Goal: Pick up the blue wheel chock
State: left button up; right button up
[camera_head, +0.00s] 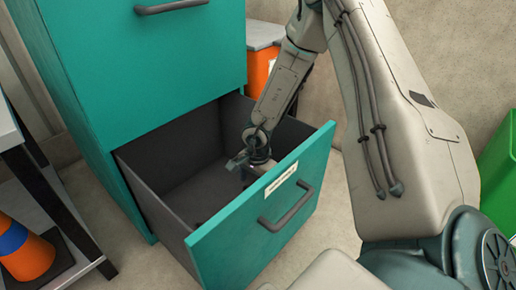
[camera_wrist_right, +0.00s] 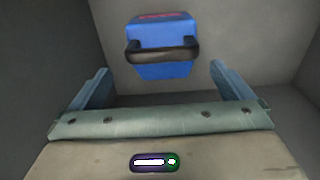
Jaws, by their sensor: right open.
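The blue wheel chock (camera_wrist_right: 160,68) lies in the open drawer, at the top middle of the right wrist view. It has red marking on top and a black handle (camera_wrist_right: 162,50) across its near side. My right gripper (camera_head: 240,164) reaches down into the drawer. In the right wrist view its two blue-grey fingers stand wide apart with nothing between them, and the chock is beyond them, centred on the gap. I cannot make out the chock in the head view. My left gripper is not in view.
The teal drawer front (camera_head: 265,215) with its dark handle (camera_head: 287,209) stands close to my right arm. Grey drawer walls (camera_head: 185,137) surround the gripper. The teal cabinet (camera_head: 150,60) rises behind. An orange cone (camera_head: 28,259) stands at left, a green bin (camera_head: 497,160) at right.

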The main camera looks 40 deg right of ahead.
jog(key=f+b, duration=0.1)
jog(key=f, duration=0.1)
jog(key=f+b, duration=0.1)
jog(key=b, duration=0.1)
jog(key=f+b, duration=0.1)
jog(key=f, duration=0.1)
jog(key=shift+w+d+f, duration=0.2)
jog(key=shift+d+f, duration=0.05)
jog(key=shift+f, duration=0.05)
jog(key=shift+r, duration=0.1)
jog(key=shift+c, duration=0.2)
jog(key=c, duration=1.4)
